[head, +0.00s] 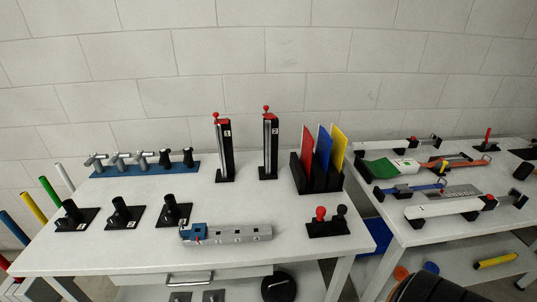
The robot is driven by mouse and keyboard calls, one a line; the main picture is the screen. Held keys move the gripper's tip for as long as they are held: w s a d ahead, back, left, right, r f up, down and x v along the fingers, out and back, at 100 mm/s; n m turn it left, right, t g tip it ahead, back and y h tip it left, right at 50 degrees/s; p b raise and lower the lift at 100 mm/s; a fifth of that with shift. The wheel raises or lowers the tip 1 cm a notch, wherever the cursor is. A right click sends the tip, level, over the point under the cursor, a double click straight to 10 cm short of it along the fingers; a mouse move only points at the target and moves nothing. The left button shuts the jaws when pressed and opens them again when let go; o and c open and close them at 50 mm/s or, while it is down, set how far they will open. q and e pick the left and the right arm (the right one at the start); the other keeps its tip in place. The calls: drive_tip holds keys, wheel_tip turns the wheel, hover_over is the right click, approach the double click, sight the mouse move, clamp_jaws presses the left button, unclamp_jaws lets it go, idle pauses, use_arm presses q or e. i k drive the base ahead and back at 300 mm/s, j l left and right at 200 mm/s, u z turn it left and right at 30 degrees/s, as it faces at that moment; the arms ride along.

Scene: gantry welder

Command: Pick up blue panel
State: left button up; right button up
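The blue panel (322,147) stands upright, leaning slightly, in a black slotted rack (318,182) at the right back of the left table. It sits between a red panel (306,148) on its left and a yellow panel (338,146) on its right. The lower edges of the panels are hidden by the rack. Neither of my grippers shows in the head view.
Two black posts, the left one (224,150) and the right one (270,147), stand left of the rack. A red-and-black knob stand (328,222) is in front of it. A grey-blue block (226,234) lies at the front. A second table (410,232) adjoins on the right.

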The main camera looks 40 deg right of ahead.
sight(324, 142)
drive_tip(key=z, duration=1.65)
